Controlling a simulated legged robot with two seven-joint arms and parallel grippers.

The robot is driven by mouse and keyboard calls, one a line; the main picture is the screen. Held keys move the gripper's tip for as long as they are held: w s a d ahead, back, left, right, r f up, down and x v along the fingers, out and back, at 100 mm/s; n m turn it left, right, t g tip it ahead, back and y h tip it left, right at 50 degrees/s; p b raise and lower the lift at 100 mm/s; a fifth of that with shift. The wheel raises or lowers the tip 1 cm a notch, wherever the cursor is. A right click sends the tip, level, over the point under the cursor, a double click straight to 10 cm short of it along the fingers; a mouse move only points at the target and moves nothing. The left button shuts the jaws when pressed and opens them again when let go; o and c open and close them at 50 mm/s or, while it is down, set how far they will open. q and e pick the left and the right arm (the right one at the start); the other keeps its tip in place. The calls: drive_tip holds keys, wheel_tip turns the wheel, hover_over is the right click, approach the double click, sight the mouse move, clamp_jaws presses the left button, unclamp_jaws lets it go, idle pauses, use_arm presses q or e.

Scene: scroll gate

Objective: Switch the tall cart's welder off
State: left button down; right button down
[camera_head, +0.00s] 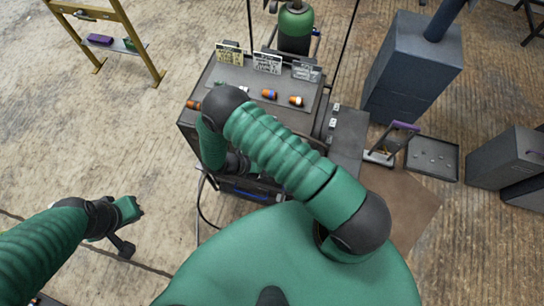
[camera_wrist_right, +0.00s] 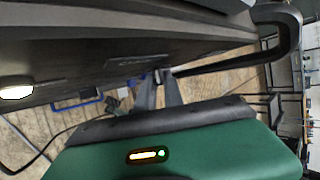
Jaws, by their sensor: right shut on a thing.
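A dark cart (camera_head: 190,121) with a grey top carries a green gas bottle (camera_head: 294,27) at its back. Three written cards (camera_head: 267,63) stand along its top, with several orange-and-white fittings (camera_head: 269,94) near them. My right arm bends across the cart and hides much of its front. My right gripper (camera_wrist_right: 159,88) is under a dark, labelled panel (camera_wrist_right: 140,62) of the equipment, its two fingers close together on a small dark part (camera_wrist_right: 158,75). I cannot make out that part clearly. My left gripper (camera_head: 135,211) is over bare floor, away from the cart; its jaw opening is unclear.
A yellow frame (camera_head: 135,39) stands at the upper left. A blue-grey block (camera_head: 412,72) with a post, a shallow tray (camera_head: 433,157) and dark boxes (camera_head: 508,155) stand to the right. A cable (camera_head: 198,205) hangs at the cart's left. The floor on the left is mostly free.

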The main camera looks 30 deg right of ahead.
use_arm(q)
drive_tip(key=shift+w+a+f, duration=0.1)
drive_tip(key=shift+w+f, duration=0.1)
drive_tip(key=shift+w, duration=0.05)
use_arm(e)
drive_tip(key=shift+w, duration=0.2)
drive_tip(key=c, duration=1.7)
unclamp_jaws()
drive_tip(key=shift+o, duration=1.2)
use_arm(q)
drive_tip(key=shift+w+d, duration=0.15)
drive_tip(key=shift+d, duration=0.1)
use_arm(e)
drive_tip(key=shift+f, duration=0.1)
use_arm(q)
drive_tip(key=shift+a, duration=0.1)
